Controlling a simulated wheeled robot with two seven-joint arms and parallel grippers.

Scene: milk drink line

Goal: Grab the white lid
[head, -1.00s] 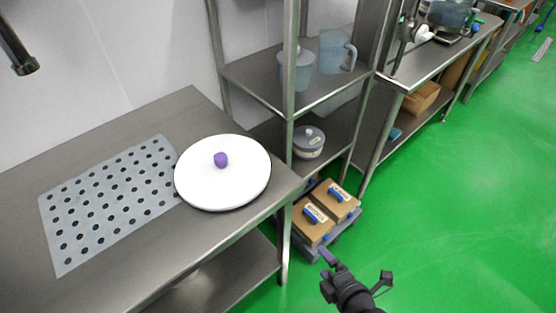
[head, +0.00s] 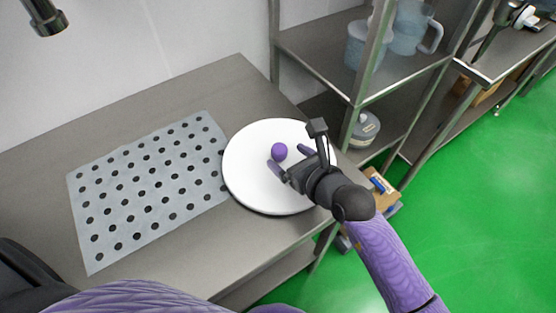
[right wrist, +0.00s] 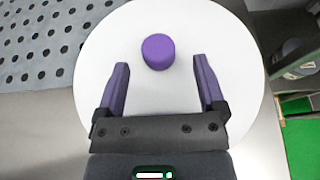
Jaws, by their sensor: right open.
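The white lid (head: 250,178) is a large round disc with a purple knob (head: 279,151) near its middle. It lies at the right end of the steel table. My right gripper (head: 289,160) is over the lid, close to the knob. In the right wrist view the open right gripper (right wrist: 160,78) points at the knob (right wrist: 158,51), which sits just beyond and between the fingertips, not gripped. The white lid (right wrist: 115,40) fills most of that view. What is under the lid is hidden. My left gripper is not in view.
A grey perforated mat (head: 150,185) lies left of the lid on the steel table (head: 190,110). A steel shelf (head: 325,60) with blue-tinted jugs (head: 408,28) and a lidded pot (head: 364,128) stands at the right. A cardboard box (head: 382,190) is low beside the table.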

